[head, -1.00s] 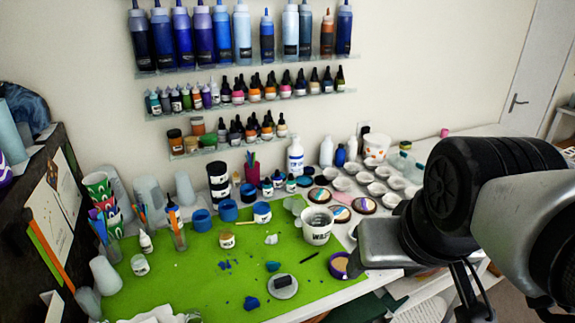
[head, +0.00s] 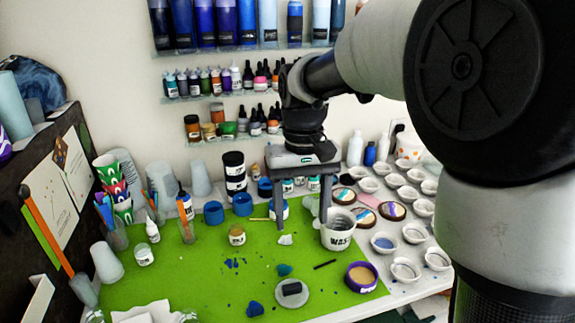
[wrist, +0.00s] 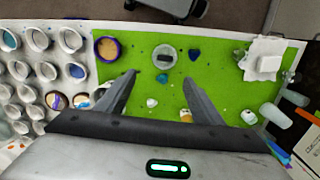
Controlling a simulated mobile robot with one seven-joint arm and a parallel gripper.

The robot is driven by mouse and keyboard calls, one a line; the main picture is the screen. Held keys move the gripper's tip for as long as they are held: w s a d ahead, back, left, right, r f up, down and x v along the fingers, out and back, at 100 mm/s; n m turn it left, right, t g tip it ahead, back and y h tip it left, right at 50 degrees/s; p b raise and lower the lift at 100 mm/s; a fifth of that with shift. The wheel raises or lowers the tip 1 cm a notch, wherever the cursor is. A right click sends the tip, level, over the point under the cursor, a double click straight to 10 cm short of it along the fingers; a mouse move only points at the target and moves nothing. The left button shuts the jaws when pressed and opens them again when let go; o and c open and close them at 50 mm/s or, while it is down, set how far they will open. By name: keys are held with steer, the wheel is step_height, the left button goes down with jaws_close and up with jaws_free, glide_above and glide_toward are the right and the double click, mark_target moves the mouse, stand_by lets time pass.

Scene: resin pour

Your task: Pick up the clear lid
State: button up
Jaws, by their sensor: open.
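A round, pale, see-through disc (head: 292,301), which looks like the clear lid, lies flat on the green mat (head: 190,285) near its front edge. A small dark block (head: 291,288) sits on it. In the wrist view the disc (wrist: 165,63) is just beyond my fingertips, near the middle. My gripper (head: 302,224) points down above the back part of the mat, open and empty, with its two fingers well apart. It is farther back than the disc and not touching it.
A white cup marked with letters (head: 337,232) stands close to my right finger. A purple-rimmed round container (head: 361,277) is right of the disc. Blue scraps (head: 254,308) lie left of it. Blue cups and bottles line the back; the mat's left middle is mostly free.

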step_height(320, 180, down, 5)
steer(key=w+a+g, duration=0.1)
steer(key=w+a, duration=0.2)
steer(key=b, duration=0.2)
glide_above(292, 286)
steer(key=f, duration=1.1)
steer(key=shift+w+a+f, duration=0.3)
steer(key=shift+w+a, duration=0.05)
steer(key=shift+w, duration=0.05)
steer(key=shift+s+d+f, duration=0.15)
steer(key=shift+f, duration=1.2)
steer(key=shift+s+d+f, duration=0.1)
steer(key=shift+d+f, duration=0.05)
steer(key=shift+f, duration=1.2)
steer(key=c, duration=1.1)
